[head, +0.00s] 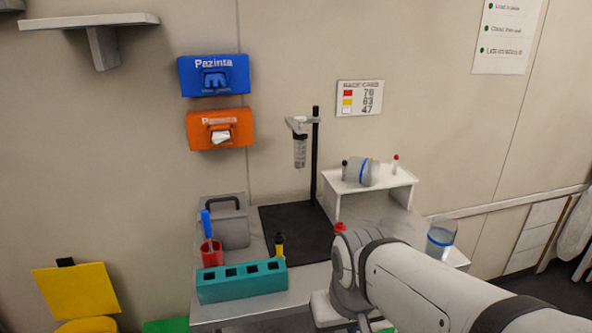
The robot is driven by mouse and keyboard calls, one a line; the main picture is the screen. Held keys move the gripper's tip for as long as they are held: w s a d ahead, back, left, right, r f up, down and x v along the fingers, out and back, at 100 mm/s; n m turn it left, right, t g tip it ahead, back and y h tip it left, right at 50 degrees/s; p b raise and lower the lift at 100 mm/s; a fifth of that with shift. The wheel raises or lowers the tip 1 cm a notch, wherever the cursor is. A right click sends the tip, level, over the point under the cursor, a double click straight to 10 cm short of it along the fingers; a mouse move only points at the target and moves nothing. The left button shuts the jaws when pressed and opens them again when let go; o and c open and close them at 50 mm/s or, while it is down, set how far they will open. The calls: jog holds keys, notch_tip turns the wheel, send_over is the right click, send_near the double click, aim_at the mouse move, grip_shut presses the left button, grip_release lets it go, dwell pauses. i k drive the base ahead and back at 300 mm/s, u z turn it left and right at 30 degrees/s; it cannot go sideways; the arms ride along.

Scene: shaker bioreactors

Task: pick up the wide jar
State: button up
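Two clear, wide vessels are in the head view, and I cannot tell for sure which is the wide jar. One clear jar (440,238) with a blue band and bluish contents stands at the right end of the bench, partly behind my arm. The other, a translucent vessel (369,173) with a blue band, is on the small white shelf and seems to lie on its side. My arm reaches in from the lower right, its bent joint in front of the bench. My gripper's fingers do not show.
A teal rack (241,283), red cup (211,253), grey case (225,222) and small dark bottle with a yellow body (279,246) crowd the bench's left side. A black stand (315,155) holds a clear tube (300,152). Small red- and dark-topped items flank the shelf vessel.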

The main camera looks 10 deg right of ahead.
aim_at(358, 169)
jog(key=u, duration=0.65)
jog(key=k, duration=1.35)
jog(key=z, duration=1.05)
jog(key=i, duration=2)
